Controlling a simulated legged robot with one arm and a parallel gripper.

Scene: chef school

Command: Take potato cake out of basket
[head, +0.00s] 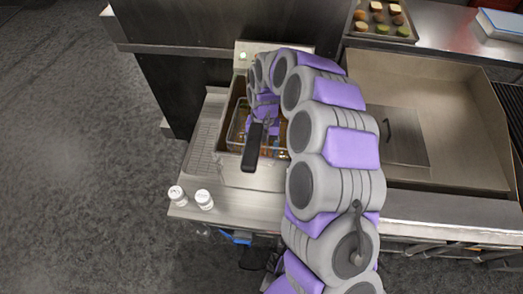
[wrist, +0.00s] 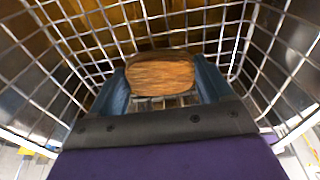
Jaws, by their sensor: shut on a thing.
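In the wrist view, the potato cake (wrist: 162,77) is a brown oval patty between the two blue fingers of my gripper (wrist: 160,88). My gripper is shut on it. The wire basket (wrist: 205,17) surrounds the cake and the fingers, so the cake is still inside its mesh walls. In the head view, the basket (head: 237,125) sits in the fryer at the counter, with its black handle (head: 253,147) pointing toward the front. My arm reaches down into it and hides much of the inside; the cake cannot be made out there.
Two white shakers (head: 190,197) stand on the front left of the steel counter. A griddle (head: 440,120) with a flat press lies to the right. A tray of small food pieces (head: 381,20) is at the back right. The basket's wire walls stand close around my gripper.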

